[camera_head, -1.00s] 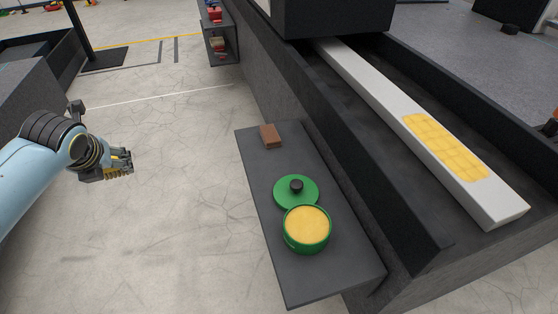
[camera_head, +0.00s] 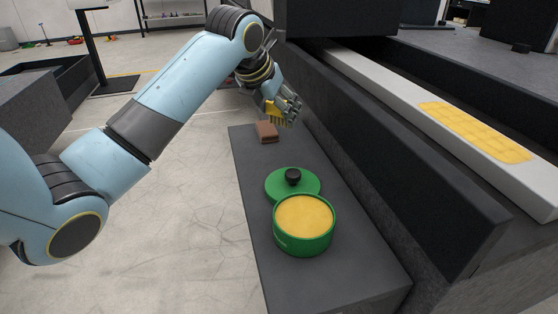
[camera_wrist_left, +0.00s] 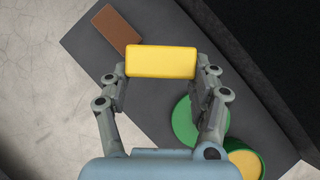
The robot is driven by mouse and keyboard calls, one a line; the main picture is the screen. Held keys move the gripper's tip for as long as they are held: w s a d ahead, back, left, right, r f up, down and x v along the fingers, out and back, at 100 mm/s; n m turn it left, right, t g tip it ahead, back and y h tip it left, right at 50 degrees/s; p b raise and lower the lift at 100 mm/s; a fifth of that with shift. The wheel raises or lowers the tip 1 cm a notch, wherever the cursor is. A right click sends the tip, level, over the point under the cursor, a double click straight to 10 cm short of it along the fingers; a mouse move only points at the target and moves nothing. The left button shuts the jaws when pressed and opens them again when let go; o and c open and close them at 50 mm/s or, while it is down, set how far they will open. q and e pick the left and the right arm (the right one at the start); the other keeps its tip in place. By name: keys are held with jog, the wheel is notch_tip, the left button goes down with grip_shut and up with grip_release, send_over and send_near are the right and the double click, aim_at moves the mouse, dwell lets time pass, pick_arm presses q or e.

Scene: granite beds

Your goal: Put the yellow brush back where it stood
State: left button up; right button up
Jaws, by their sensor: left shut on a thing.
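My left gripper (camera_head: 284,112) is shut on the yellow brush (camera_head: 275,118), bristles hanging downward, and holds it above the far part of the dark shelf (camera_head: 256,200). In the left wrist view the yellow brush (camera_wrist_left: 161,61) shows as a plain block between the two fingers. A brown block (camera_head: 266,132) lies on the shelf just below and left of the brush in the head view; it also shows beyond the brush in the left wrist view (camera_wrist_left: 117,28). My right gripper is not in view.
On the shelf stand a green tin (camera_head: 304,226) of yellow paste and, behind it, its green lid (camera_head: 292,183) with a black knob. The granite bed's dark side wall (camera_head: 400,165) rises right of the shelf. A pale beam (camera_head: 400,92) bears a yellow patch (camera_head: 476,130).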

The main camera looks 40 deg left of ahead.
pick_arm(q)
notch_tip(320, 180, down, 5)
jog(key=shift+f+b, duration=0.2)
jog(key=shift+b, duration=0.55)
notch_tip(320, 180, down, 4)
jog(key=shift+r+b, duration=0.2)
jog(key=shift+b, duration=0.45)
jog(key=shift+r, duration=0.15)
jog(key=shift+f, duration=0.2)
jog(key=o, duration=1.6)
jog(key=shift+c, duration=0.2)
jog(key=shift+o, duration=0.4)
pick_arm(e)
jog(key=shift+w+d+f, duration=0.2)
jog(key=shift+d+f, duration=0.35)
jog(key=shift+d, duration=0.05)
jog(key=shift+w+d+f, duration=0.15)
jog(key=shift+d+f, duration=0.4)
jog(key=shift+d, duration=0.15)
